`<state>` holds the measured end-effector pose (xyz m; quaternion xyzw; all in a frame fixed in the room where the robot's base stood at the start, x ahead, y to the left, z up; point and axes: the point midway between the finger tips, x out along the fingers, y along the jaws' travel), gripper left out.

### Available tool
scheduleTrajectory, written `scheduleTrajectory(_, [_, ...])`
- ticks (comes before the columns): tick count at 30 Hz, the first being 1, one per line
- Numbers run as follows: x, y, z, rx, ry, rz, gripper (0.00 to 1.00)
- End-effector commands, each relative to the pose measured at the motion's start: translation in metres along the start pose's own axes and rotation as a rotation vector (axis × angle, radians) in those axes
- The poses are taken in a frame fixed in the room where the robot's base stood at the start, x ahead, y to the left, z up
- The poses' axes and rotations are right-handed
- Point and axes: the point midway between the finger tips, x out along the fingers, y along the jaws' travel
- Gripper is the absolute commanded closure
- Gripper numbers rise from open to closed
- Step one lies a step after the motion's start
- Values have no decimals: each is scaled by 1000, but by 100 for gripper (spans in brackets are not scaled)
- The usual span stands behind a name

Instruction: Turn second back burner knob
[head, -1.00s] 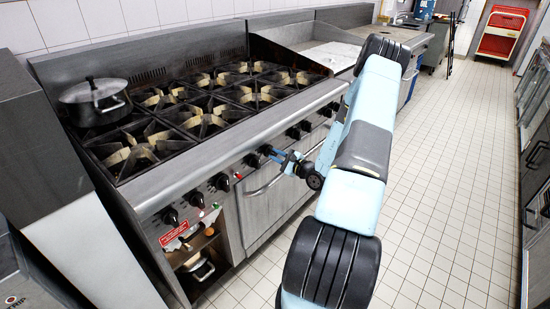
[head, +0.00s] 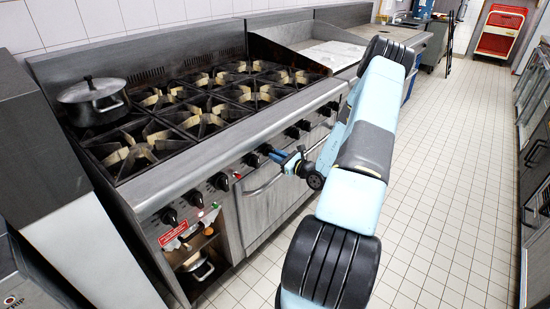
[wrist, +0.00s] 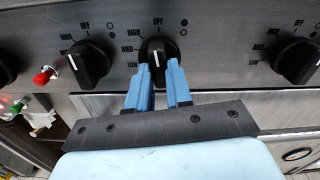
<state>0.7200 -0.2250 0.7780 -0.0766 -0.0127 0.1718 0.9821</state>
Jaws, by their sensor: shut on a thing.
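In the wrist view, a black stove knob (wrist: 158,52) stands between the two blue fingers of my gripper (wrist: 158,75). The fingers are shut on the knob's sides, and its white mark points about straight up, near the OFF label. In the head view, my gripper (head: 274,154) reaches the knob row on the front of the range (head: 140,190), and the held knob (head: 264,149) is partly hidden by the fingers. Other black knobs stand on either side, one to the left (wrist: 90,64) and one to the right (wrist: 297,62) in the wrist view.
A red button (wrist: 45,76) sits left of the held knob. The oven door handle (head: 262,187) runs below the panel. A lidded pot (head: 93,101) stands on the back left burner. The tiled floor (head: 440,200) on the right is clear.

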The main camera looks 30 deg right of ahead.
Motion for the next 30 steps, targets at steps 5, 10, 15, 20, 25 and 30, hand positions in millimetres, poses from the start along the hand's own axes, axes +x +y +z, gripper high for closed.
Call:
scheduleTrajectory(5, [-1, 5, -2, 99, 6, 8, 100])
scheduleTrajectory(10, [0, 6, -2, 151, 5, 9, 100])
scheduleTrajectory(15, [1, 6, -1, 174, 4, 10, 100])
scheduleTrajectory(20, [1, 6, -1, 178, 4, 10, 100])
scheduleTrajectory(25, [2, 7, 0, 177, 3, 11, 100])
scheduleTrajectory(30, [2, 6, 0, 176, 1, 10, 68])
